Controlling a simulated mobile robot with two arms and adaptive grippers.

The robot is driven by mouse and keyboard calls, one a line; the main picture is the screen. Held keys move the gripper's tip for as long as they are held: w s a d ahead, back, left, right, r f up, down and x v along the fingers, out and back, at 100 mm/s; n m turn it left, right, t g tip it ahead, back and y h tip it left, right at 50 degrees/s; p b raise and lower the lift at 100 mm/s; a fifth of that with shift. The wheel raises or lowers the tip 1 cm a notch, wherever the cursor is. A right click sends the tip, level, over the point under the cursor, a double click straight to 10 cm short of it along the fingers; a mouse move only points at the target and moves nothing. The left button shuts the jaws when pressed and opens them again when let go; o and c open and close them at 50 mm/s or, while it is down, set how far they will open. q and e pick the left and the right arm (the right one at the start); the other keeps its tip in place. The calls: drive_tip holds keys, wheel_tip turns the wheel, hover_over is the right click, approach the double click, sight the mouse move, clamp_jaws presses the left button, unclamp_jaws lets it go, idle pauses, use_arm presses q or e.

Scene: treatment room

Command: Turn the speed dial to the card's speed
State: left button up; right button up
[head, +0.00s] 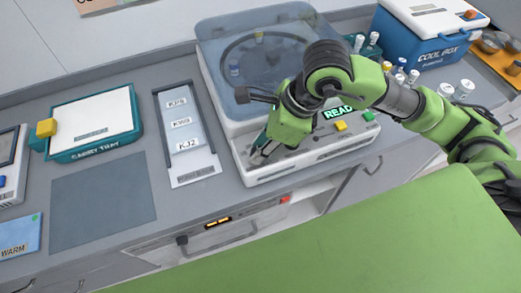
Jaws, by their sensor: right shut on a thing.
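A centrifuge-like machine (222,118) with a clear bluish lid stands at the back of the counter. Its sloped front panel (300,162) has a lit display (338,112) reading "READ…", partly covered by my arm, and a yellow button (340,126) and a green button (368,116). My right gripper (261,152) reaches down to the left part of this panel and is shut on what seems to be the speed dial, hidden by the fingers. The dial's setting cannot be read. No card with a readable speed shows. My left gripper is not in view.
A rack with labels such as "KJ2" (190,165), a lidded teal tray (95,125) and a grey mat (103,213) lie left. A blue "WARM" plate (18,238) is far left. Capped tubes and a cool box (425,45) stand right. A green surface (330,250) fills the foreground.

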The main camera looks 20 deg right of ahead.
drive_tip(key=shift+m+b, duration=0.35)
drive_tip(key=shift+m, duration=0.15)
drive_tip(key=o, duration=1.1)
drive_tip(key=shift+t, duration=0.3)
drive_tip(key=v, duration=1.2)
